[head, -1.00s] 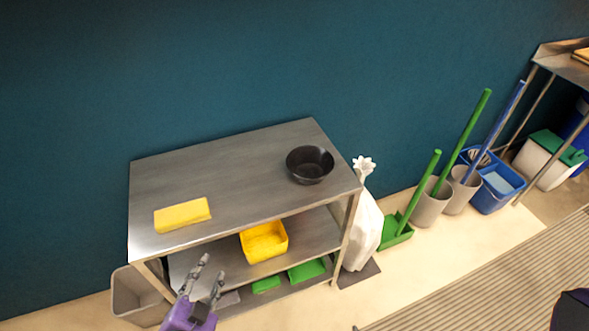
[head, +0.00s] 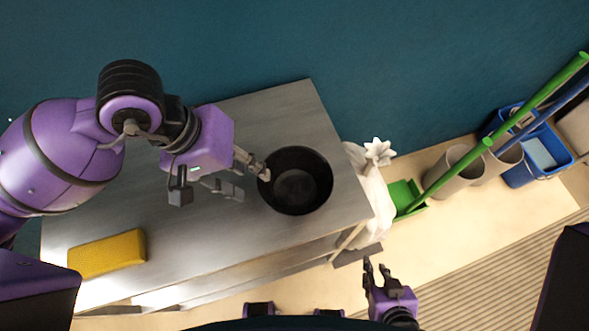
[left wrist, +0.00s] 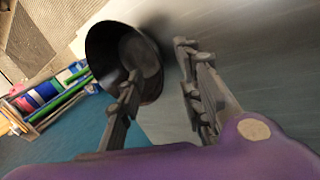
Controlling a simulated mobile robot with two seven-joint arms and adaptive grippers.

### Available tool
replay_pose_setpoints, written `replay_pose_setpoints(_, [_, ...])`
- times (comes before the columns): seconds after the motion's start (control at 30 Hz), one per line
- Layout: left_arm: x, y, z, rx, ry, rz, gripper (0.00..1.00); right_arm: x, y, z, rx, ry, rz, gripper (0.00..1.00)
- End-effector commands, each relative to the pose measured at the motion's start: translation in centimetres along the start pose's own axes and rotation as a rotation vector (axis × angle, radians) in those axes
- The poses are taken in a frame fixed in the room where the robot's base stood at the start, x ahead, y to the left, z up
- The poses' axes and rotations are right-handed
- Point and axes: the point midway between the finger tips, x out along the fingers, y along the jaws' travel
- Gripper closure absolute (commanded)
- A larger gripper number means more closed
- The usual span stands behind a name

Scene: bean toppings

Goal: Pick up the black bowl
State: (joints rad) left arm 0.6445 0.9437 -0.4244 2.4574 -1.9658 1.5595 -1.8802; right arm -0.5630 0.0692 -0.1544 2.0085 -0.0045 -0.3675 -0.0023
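The black bowl (head: 296,190) stands on the metal table near its right end. It also shows in the left wrist view (left wrist: 103,58), where the picture is tilted. My left gripper (head: 248,180) is at the bowl's left rim, fingers apart. In the left wrist view, one finger of the left gripper (left wrist: 158,85) overlaps the bowl's opening and the other is outside its wall. I cannot tell whether either finger touches the bowl. My right gripper (head: 376,268) is low in front of the table, with a gap between its fingers and nothing in them.
The metal table (head: 200,240) also bears a yellow block (head: 107,254) at its front left. A white bag (head: 375,200) stands against the table's right end. Green dustpan (head: 405,195), grey bins (head: 450,180) and a blue bucket (head: 535,155) stand further right along the wall.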

Motion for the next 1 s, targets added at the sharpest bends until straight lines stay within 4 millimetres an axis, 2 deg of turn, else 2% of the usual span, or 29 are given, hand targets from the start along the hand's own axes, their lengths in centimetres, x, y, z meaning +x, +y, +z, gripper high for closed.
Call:
replay_pose_setpoints(0.13, [1.7, 0.2, 0.1, -0.002, -0.004, 0.003, 0.66, -0.2, 0.1, 0.3, -0.003, -0.009, 0.001, 0.77])
replay_pose_setpoints(0.5, [6.4, 0.7, -0.4, -0.005, -0.004, 0.006, 0.66, -0.8, 0.3, -0.8, -0.001, 0.008, 0.002, 0.77])
replay_pose_setpoints(0.8, [7.0, 0.6, -0.5, -0.005, -0.002, 0.004, 0.66, -0.7, 0.3, -0.6, -0.002, 0.003, 0.001, 0.77])
replay_pose_setpoints(1.0, [7.0, 0.6, -0.5, -0.005, -0.002, 0.004, 0.93, -0.6, 0.2, -0.7, -0.003, 0.006, 0.000, 0.77])
